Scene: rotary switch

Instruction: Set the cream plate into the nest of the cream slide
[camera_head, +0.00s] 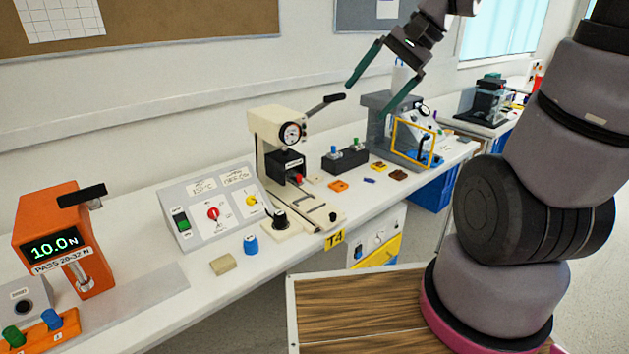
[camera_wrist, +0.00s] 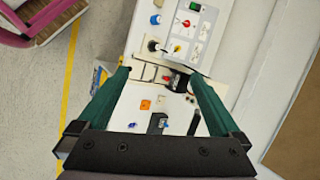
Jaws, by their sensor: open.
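A small cream-tan block (camera_head: 223,264), which looks like the cream plate, lies flat near the table's front edge, left of the blue knob-like piece. It shows at the top edge of the wrist view (camera_wrist: 158,3). The cream slide (camera_head: 318,219) extends forward from under the cream press (camera_head: 270,125); dark bracket shapes on it may be the nest, but details are too small to tell. The slide also shows between my fingers in the wrist view (camera_wrist: 148,73). My gripper (camera_head: 367,100) is open and empty, high above the table, right of the press and well away from the block.
A blue piece (camera_head: 251,244) and a black knob (camera_head: 280,219) stand between block and slide. A switch panel (camera_head: 212,208) is behind them. The press handle (camera_head: 327,103) sticks out to the right. An orange plate (camera_head: 338,185) lies right of the slide. An orange tester (camera_head: 62,240) stands left.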

